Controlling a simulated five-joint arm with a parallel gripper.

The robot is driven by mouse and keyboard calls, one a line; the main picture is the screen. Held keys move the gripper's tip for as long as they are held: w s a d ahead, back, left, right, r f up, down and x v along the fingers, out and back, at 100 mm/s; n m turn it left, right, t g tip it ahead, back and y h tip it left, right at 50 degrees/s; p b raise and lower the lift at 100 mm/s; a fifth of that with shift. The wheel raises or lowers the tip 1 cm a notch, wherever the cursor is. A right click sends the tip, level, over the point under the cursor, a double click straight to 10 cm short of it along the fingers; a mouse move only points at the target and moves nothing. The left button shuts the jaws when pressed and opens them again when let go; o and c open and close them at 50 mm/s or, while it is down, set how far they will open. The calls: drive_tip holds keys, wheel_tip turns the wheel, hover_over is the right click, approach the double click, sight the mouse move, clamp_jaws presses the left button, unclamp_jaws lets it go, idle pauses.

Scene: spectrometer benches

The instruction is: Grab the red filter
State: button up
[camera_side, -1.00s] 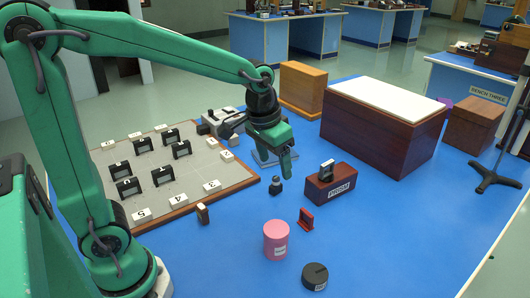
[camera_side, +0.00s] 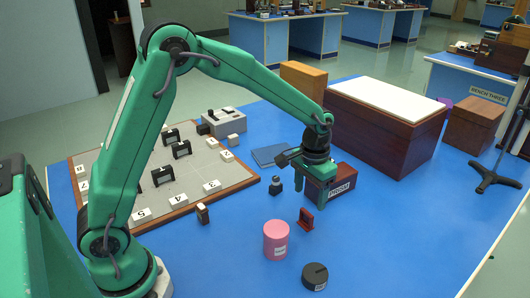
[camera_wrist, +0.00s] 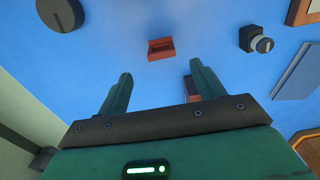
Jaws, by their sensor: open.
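The red filter (camera_side: 306,220) is a small red piece with an upright plate, standing on the blue bench top in front of the PRISM box. In the wrist view the red filter (camera_wrist: 160,48) lies beyond the fingertips, roughly centred between them, with clear blue around it. My gripper (camera_side: 312,195) points down above the bench by the PRISM box, a little above and behind the filter in the side view. In the wrist view my gripper (camera_wrist: 162,80) has its fingers spread, with nothing held between them.
The brown PRISM box (camera_side: 344,184) is close beside my gripper, partly hidden by it. A pink cylinder (camera_side: 276,240) and a dark round disc (camera_side: 315,276) stand nearer the camera. A small dark bottle-like piece (camera_side: 276,186) stands left. The board (camera_side: 185,200) lies further left.

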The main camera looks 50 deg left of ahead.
sight(307, 212)
drive_tip(key=shift+f, duration=1.3)
drive_tip(key=shift+f, duration=0.1)
drive_tip(key=shift+a+f, duration=0.15)
drive_tip(key=shift+f, duration=2.35)
drive_tip(key=shift+c, duration=0.5)
drive_tip(key=c, duration=1)
